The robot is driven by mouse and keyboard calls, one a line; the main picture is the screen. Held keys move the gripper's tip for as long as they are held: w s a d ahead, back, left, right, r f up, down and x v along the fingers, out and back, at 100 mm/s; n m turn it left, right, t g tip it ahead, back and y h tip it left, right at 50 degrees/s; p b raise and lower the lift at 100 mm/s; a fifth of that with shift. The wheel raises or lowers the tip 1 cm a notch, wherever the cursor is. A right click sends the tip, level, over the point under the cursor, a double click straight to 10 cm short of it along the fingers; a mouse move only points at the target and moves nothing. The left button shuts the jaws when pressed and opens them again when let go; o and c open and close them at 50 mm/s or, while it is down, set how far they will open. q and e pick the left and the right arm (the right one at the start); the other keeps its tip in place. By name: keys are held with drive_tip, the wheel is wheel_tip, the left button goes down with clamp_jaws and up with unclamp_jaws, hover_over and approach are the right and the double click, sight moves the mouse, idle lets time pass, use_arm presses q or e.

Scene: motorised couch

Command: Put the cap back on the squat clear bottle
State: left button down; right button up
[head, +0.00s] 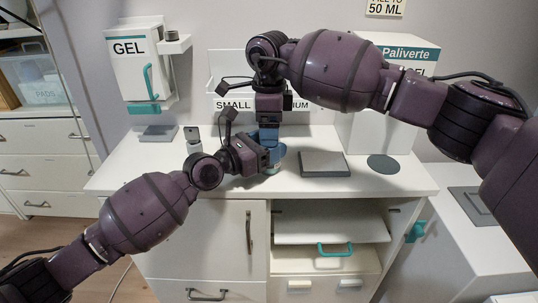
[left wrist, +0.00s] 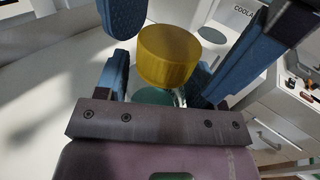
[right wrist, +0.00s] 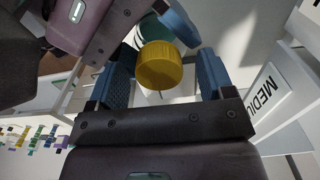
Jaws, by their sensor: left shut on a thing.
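The yellow cap (left wrist: 168,55) sits upright at the top of the clear bottle as far as I can see; whether it is fully seated I cannot tell. It also shows in the right wrist view (right wrist: 160,66). The squat clear bottle (left wrist: 160,97) is mostly hidden by the cap and fingers. My left gripper (head: 267,160) comes in low from the left and is shut on the bottle. My right gripper (head: 268,138) points down from above, its fingers either side of the cap. A gap shows between the cap and one finger, so it looks open.
A grey square pad (head: 325,164) and a dark round mat (head: 383,164) lie to the right on the white counter (head: 350,185). A small grey-white container (head: 192,135) stands to the left. A gel dispenser (head: 137,65) hangs on the wall. A large white box (head: 385,135) stands behind right.

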wheel_tip(320, 180, up, 12)
idle(0.7)
use_arm(q)
drive_tip(key=shift+c, duration=0.8)
unclamp_jaws()
drive_tip(key=shift+a, duration=0.15)
drive_tip(key=shift+s+a, duration=0.25)
drive_tip(key=shift+a, duration=0.05)
drive_tip(key=v, duration=0.8)
drive_tip(key=shift+s+a+p, duration=0.1)
drive_tip(key=shift+p, duration=0.25)
drive_tip(key=shift+v, duration=0.75)
use_arm(e)
drive_tip(key=shift+s+r, duration=0.25)
drive_tip(key=shift+r, duration=0.65)
